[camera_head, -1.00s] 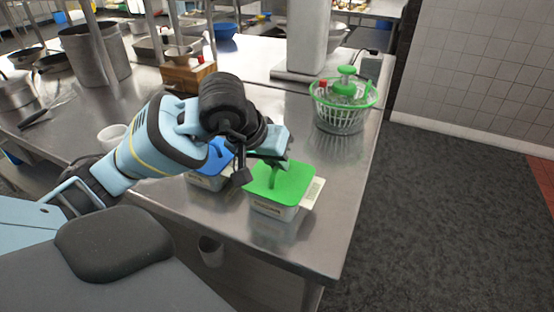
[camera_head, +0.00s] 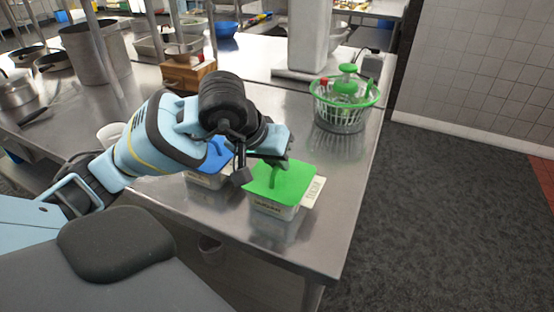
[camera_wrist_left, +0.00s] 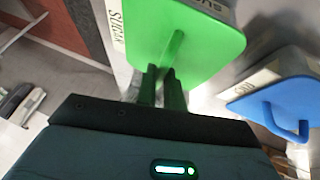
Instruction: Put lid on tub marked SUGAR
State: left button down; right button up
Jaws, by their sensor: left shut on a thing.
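A green lid (camera_head: 284,184) with an upright handle lies over a pale tub (camera_head: 285,212). My left gripper (camera_head: 272,160) is above the lid and shut on its handle. In the left wrist view the gripper (camera_wrist_left: 163,82) has its fingers at the near end of the green handle (camera_wrist_left: 174,48). A white card marked SUGAR (camera_head: 314,191) lies beside this tub, and lettering also shows on the tub's side (camera_wrist_left: 212,6). I cannot tell whether the lid is fully seated. My right gripper is not in view.
A second tub with a blue lid (camera_wrist_left: 285,104) stands close by, partly behind my left arm in the head view. A green and white basket (camera_head: 342,112) stands farther back. The steel table (camera_head: 335,205) is clear to the right, up to its edge.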

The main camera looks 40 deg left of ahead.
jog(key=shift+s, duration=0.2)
pick_arm(q)
jog(key=c, duration=1.4)
grip_release()
jog(key=shift+c, duration=0.2)
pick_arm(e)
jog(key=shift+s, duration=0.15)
pick_arm(q)
jog(key=shift+r, duration=0.1)
jog(key=d+v, duration=0.1)
jog(key=v, duration=0.6)
jog(key=shift+s+a+r, duration=0.2)
jog(key=shift+a+r, duration=0.05)
jog(key=shift+a, duration=0.3)
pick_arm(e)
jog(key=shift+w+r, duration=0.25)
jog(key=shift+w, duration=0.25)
